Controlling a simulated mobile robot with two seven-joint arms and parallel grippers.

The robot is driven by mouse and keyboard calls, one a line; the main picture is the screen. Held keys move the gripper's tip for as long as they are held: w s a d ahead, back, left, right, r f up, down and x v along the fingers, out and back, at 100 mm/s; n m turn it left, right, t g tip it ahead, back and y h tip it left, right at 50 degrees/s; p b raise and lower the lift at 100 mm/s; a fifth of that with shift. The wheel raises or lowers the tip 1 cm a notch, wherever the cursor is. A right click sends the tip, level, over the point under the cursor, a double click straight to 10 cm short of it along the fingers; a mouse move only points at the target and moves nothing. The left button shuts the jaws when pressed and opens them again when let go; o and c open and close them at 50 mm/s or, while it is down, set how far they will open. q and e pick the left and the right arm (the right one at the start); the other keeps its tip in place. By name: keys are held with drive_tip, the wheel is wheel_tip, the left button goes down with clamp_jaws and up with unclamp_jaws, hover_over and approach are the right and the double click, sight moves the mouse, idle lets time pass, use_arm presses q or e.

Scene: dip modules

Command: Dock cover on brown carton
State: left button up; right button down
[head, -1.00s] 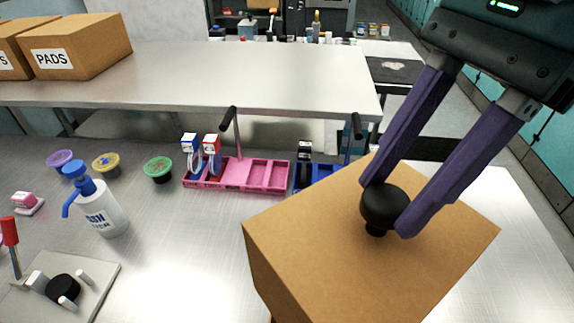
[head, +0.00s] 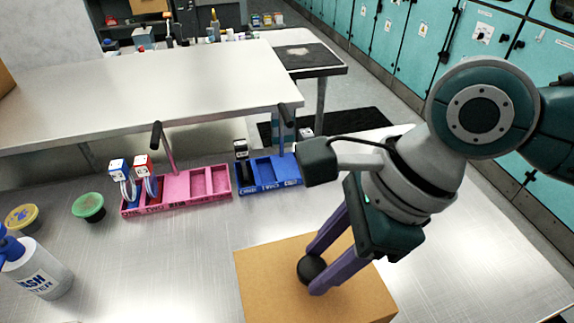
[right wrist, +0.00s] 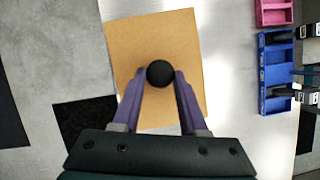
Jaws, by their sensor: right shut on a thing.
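The brown cover (head: 268,290) has a flat top with a round black knob (head: 310,270). It sits at the bottom middle of the head view, cut off by the lower edge. My right gripper (head: 318,272) has its purple fingers closed on the knob from both sides. In the right wrist view the cover (right wrist: 130,60) lies below the fingers, with the knob (right wrist: 160,73) between the fingertips (right wrist: 160,80). I see no separate carton rim; whether a carton is under the cover is hidden. My left gripper is not in view.
A pink tray (head: 198,183) and a blue tray (head: 270,172) with upright handles stand behind the cover. A white bottle (head: 35,268) and green and yellow pots are at left. Bare metal table (head: 150,270) lies left of the cover. Teal cabinets stand at right.

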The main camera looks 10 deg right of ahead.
drive_tip(key=shift+f+b, duration=0.35)
drive_tip(key=shift+f, duration=2.3)
drive_tip(key=shift+c, duration=2.2)
unclamp_jaws()
